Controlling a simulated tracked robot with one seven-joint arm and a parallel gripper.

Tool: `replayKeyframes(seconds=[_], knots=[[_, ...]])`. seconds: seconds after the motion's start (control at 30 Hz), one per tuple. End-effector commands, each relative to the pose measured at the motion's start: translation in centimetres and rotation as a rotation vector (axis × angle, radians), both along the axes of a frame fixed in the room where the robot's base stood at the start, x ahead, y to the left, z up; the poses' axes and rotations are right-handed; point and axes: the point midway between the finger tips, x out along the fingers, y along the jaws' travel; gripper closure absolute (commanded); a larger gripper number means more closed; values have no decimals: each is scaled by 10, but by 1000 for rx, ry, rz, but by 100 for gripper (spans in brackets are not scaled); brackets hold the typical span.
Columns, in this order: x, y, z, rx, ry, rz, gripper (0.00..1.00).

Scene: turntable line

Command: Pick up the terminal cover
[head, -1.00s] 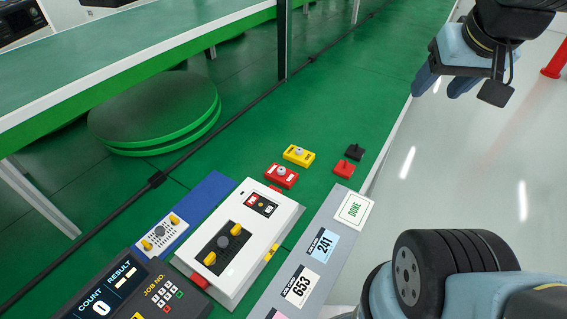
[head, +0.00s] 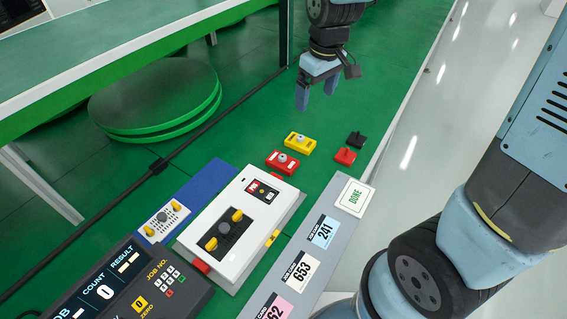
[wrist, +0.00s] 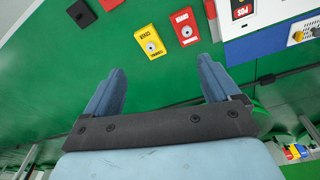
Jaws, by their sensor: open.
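Two small blocks with round grey knobs lie side by side on the green bench: a yellow one (head: 299,143) and a red one (head: 282,162). My gripper (head: 316,98) is open and empty above the bench, beyond the yellow block in the head view. In the wrist view both blocks lie ahead of the spread fingers (wrist: 161,66), apart from them.
A small red piece (head: 345,156) and a black piece (head: 355,139) lie right of the blocks. A white box (head: 212,222) with yellow knobs stands nearer, beside a blue mat (head: 203,184), a keypad console and a grey card strip. Round green discs (head: 155,95) and a post stand behind.

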Motion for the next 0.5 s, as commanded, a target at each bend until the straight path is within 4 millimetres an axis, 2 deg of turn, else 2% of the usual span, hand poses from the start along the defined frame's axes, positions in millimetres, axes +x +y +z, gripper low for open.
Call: replayKeyframes(seconds=[0.03,0.2,0.33,0.5], knots=[[2,14,-15,-13,21,41,11],[5,51,-57,-49,65,163,11],[4,69,-80,-68,88,228,11],[3,81,-95,-80,100,270,11]])
